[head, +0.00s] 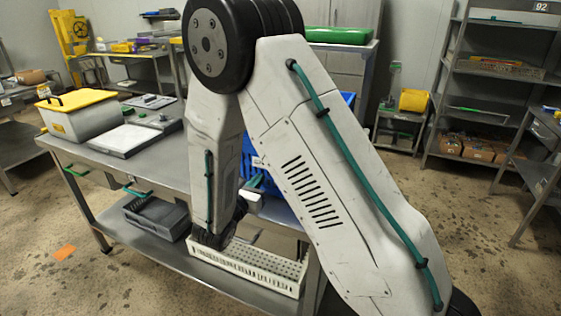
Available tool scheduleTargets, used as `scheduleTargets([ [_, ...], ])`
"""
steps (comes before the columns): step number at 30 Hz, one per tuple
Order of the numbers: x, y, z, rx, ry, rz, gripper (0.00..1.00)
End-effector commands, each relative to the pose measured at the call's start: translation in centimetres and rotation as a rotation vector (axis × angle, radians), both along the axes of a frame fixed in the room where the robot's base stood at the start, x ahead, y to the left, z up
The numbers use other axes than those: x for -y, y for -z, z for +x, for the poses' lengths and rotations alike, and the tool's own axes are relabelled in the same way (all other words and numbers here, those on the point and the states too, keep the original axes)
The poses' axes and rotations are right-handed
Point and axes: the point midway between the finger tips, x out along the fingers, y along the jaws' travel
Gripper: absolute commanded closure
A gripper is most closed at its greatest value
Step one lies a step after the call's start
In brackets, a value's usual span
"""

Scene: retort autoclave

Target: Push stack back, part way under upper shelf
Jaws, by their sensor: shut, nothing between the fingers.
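A white perforated tray or stack of trays (262,273) sits on the lower shelf (180,262) of the steel table, near its front edge. I cannot tell how many layers it has. Its back and upper left part are hidden by my arm. The table top (85,160) forms the level above this shelf. My forearm hangs down in front of the table, and its dark wrist end is just above and in front of the tray's left end. My gripper's fingers cannot be made out, and I cannot tell whether anything touches the tray.
A grey bin (155,218) stands left of the tray on the lower shelf. A yellow-lidded box (80,120) and a white board (123,140) are on the table top. A blue crate (255,165) is partly behind my arm. Racks stand at right; floor between is clear.

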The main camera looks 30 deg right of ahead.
Motion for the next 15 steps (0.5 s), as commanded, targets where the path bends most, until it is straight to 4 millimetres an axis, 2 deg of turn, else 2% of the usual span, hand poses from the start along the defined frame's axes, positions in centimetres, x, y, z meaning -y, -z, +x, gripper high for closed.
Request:
scheduleTargets([
  [15, 2.2, 0.0, 1.5, 0.000, 0.002, 0.000, 1.00],
])
